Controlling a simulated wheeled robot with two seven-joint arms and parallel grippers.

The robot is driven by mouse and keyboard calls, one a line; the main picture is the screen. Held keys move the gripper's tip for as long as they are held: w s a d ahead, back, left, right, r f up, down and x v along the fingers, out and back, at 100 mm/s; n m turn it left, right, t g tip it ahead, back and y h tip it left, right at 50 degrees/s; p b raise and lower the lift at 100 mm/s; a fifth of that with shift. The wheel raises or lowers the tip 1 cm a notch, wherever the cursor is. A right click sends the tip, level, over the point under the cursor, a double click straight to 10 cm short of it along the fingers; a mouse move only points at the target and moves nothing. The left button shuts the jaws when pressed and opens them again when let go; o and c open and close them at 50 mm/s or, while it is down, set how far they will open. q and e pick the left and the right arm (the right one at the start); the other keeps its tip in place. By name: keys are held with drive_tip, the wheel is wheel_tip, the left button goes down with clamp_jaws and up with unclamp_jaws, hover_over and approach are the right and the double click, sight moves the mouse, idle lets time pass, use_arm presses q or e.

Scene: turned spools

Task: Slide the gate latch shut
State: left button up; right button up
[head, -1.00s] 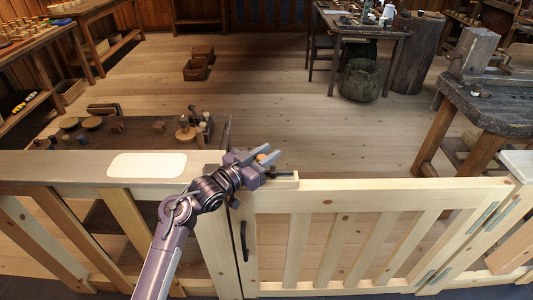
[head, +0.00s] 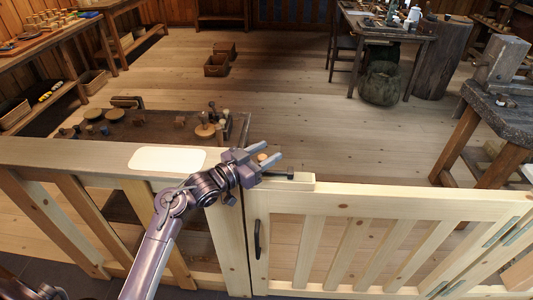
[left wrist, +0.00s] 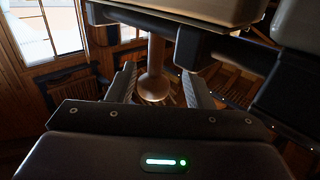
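The pale wooden gate (head: 385,201) stands in line with the fence post (head: 226,245), with a thin gap between them. The latch is a dark bolt (head: 285,176) lying along the gate's top left corner, with a round wooden knob (head: 262,157). My left gripper (head: 266,157) is open, its two fingers on either side of the knob. In the left wrist view the knob (left wrist: 153,88) stands between the spread fingers, nearer the left one, with a clear gap to the right one. My gripper hides the bolt's left end. My right gripper is not in view.
A dark pull handle (head: 257,239) is on the gate's left edge. A white plate (head: 167,159) lies on the fence's top rail (head: 75,155). Behind the fence stands a low table (head: 150,148) with turned pieces.

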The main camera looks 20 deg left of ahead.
use_arm(q)
drive_tip(key=shift+d, duration=0.15)
drive_tip(key=shift+s+f, duration=0.1)
drive_tip(key=shift+s, duration=0.05)
drive_tip(key=b+v, duration=0.1)
drive_tip(key=v, duration=0.6)
drive_tip(key=shift+s+a, duration=0.2)
drive_tip(key=shift+a, duration=0.05)
